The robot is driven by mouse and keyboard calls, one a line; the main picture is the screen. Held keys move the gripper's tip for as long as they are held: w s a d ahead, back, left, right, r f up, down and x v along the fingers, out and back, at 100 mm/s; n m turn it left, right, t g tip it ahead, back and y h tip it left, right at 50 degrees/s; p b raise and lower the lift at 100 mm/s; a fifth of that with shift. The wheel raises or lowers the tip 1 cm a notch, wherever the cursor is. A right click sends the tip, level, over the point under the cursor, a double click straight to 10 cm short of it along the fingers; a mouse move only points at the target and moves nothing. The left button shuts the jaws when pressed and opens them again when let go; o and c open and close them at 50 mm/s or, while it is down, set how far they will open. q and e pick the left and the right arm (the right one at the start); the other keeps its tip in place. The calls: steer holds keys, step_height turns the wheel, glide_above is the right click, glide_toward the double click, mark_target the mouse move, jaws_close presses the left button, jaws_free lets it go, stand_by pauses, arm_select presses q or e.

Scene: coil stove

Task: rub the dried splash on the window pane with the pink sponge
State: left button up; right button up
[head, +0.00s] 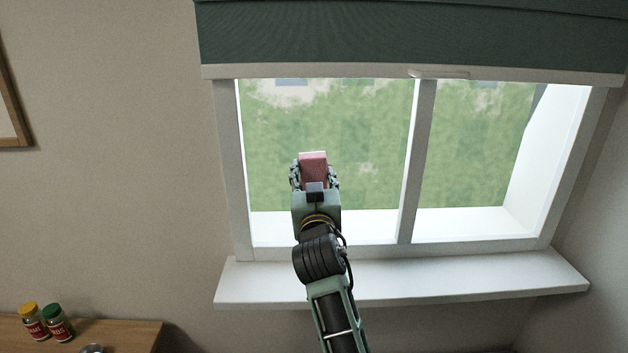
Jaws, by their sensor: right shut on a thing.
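The pink sponge (313,166) is between the fingers of my right gripper (314,175), which is shut on it. It is held up in front of the left window pane (375,125), left of the pane's middle. I cannot tell whether the sponge touches the glass. My left gripper is out of view.
A white mullion (415,160) divides the window. A dark green blind (400,35) hangs across its top. The white sill (450,275) juts out below and is clear. Two jars, yellow-lidded (34,320) and green-lidded (57,322), stand on a wooden surface (125,335) at lower left.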

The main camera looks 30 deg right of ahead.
steer(key=shift+d, duration=0.1)
steer(key=shift+s+d+r+p, duration=0.1)
steer(key=shift+s+d+p, duration=0.5)
steer(key=shift+d, duration=0.25)
steer(key=shift+w+a+b, duration=0.3)
steer(key=shift+w+a, duration=0.05)
steer(key=shift+a, duration=0.05)
steer(key=shift+w+a, duration=0.25)
steer(key=shift+a, duration=0.25)
